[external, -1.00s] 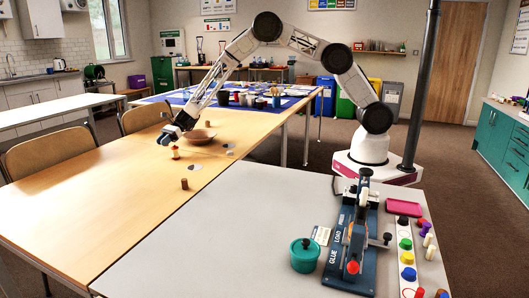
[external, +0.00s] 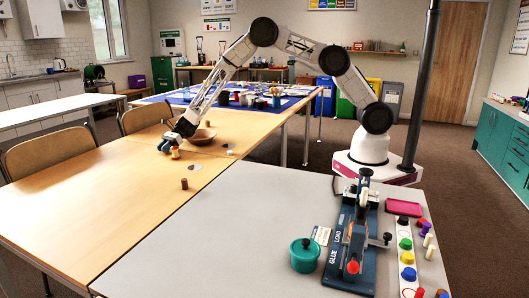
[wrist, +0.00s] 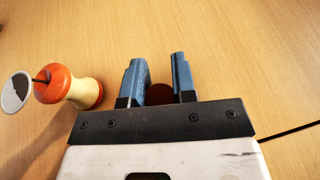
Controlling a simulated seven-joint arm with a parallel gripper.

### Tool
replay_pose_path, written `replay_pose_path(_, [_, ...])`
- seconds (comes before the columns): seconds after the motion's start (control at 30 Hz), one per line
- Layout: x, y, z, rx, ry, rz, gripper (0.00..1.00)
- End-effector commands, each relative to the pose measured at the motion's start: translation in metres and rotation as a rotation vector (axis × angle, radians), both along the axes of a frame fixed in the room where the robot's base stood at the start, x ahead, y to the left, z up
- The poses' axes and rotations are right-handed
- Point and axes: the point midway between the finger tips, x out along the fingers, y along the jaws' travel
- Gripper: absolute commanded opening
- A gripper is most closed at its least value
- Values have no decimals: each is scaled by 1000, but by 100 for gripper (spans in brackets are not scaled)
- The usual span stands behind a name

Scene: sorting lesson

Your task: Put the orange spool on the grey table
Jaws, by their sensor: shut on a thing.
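The orange spool (external: 175,152), with a pale waist and orange ends, stands on the wooden table (external: 90,215). In the wrist view the spool (wrist: 75,89) is left of my fingers, apart from them. My gripper (external: 166,146) is low over the wooden table, just beside the spool. In the wrist view my gripper (wrist: 158,75) has its blue fingers on either side of a dark red round thing (wrist: 160,95). I cannot tell what that thing is; the fingers and mount hide most of it. The grey table (external: 225,245) is at the front right.
A wooden bowl (external: 202,135) is behind the spool. A brown cylinder (external: 184,184) and a white-grey disc (external: 195,167) are nearby. On the grey table are a teal pot (external: 304,255), a blue press (external: 352,240) and a peg strip (external: 407,258). Its left part is clear.

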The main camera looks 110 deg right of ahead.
Motion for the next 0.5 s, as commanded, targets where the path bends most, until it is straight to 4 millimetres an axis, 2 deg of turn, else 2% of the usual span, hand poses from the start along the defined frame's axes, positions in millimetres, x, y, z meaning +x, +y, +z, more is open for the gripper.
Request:
replay_pose_path(0.3, [0,0,-3,0,0,0,4])
replay_pose_path(0.33, [0,0,-3,0,0,0,28])
replay_pose_path(0.5, [0,0,-2,0,0,0,51])
